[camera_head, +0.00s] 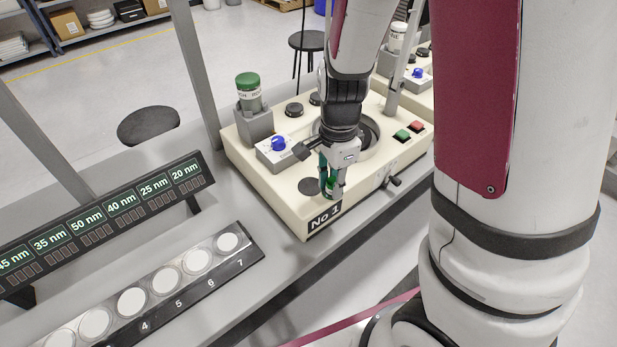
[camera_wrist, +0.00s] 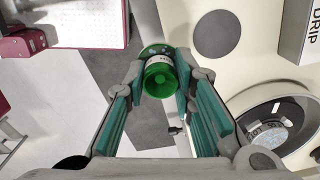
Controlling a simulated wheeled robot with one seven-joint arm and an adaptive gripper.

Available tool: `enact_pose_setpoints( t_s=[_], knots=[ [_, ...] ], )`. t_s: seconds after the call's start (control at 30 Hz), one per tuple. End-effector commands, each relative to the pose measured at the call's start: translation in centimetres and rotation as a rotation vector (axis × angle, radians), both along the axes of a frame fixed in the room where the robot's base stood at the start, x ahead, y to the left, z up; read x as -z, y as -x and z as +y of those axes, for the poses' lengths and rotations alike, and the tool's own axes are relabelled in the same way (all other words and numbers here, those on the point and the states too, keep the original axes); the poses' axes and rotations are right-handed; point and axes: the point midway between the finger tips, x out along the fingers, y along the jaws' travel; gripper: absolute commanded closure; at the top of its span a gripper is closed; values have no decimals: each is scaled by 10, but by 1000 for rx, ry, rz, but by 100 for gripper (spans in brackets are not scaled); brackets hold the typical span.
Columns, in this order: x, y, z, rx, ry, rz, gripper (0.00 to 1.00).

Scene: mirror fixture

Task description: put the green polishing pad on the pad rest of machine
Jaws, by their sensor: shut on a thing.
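The green polishing pad (camera_wrist: 160,78), a small round green piece with a white labelled band, is between the fingertips of my gripper (camera_wrist: 159,72). In the head view my gripper (camera_head: 331,184) is low near the front edge of the cream machine (camera_head: 285,198) marked No 1, and a bit of green shows between its fingers. A flat dark disc on the machine top, which looks like the pad rest (camera_head: 309,186), is bare and just left of my fingertips. It also shows in the wrist view (camera_wrist: 217,36), apart from the pad. I cannot tell the pad's height above the machine.
A green-capped bottle (camera_head: 248,92) stands in a grey holder at the machine's back left. A blue knob (camera_head: 279,143), a dark round bowl (camera_head: 370,131) and red and green buttons are close by. A tray of white discs (camera_head: 165,280) and a display bar (camera_head: 105,212) lie left.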

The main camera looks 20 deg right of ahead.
Motion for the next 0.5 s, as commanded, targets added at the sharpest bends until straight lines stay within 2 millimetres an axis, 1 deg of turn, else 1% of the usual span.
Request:
enact_pose_setpoints(
  t_s=[0.03,0.1,0.23,0.37,0.5],
  knots=[
    [2,-12,4,-3,2,1,100],
    [4,-28,9,-2,2,0,100],
    [6,-53,19,-2,0,0,100],
    [7,-66,23,0,0,0,100],
    [10,-70,25,1,0,3,100]
  ],
)
